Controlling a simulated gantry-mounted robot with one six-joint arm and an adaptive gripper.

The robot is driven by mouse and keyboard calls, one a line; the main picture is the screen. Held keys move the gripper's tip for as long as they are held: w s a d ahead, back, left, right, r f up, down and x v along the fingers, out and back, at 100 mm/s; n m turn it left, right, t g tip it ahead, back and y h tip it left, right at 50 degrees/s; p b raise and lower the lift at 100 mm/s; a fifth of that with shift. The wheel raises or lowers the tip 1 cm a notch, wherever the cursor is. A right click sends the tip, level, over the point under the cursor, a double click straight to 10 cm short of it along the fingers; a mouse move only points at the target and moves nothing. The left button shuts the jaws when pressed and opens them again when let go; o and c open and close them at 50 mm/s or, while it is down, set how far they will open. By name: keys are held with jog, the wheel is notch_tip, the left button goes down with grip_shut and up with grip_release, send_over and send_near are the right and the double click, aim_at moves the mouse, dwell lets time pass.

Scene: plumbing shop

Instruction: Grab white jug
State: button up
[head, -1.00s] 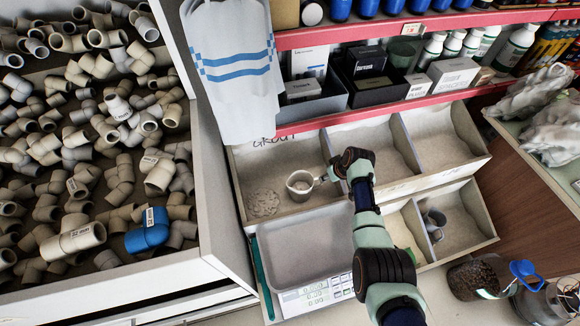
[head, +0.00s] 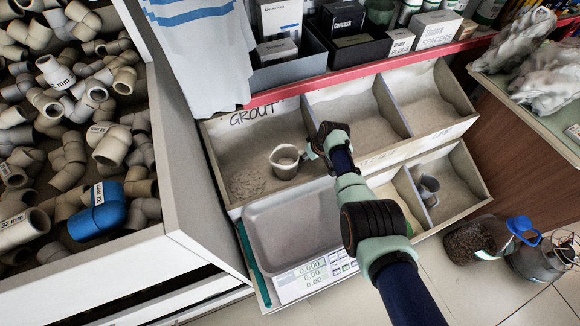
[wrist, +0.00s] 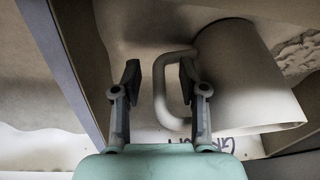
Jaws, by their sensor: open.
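The white jug (head: 285,163) stands in the back left bin marked GROUT, beside a small heap of pale granules. In the wrist view the jug (wrist: 245,75) lies on the right, with its handle (wrist: 160,92) toward my gripper (wrist: 158,75). My gripper is open. The handle's outer bar shows between the two fingers, and the right finger overlaps the handle's loop. Contact cannot be told. In the head view my gripper (head: 309,152) is at the jug's right side, and my wrist partly hides the handle.
A scale with a grey tray (head: 290,225) is in front. A grey cup (head: 428,190) sits in a lower right bin. A hanging towel (head: 200,50) and a red shelf edge (head: 290,90) are behind.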

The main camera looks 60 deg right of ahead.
jog(key=shift+r, duration=0.1)
grip_shut()
dwell(0.3)
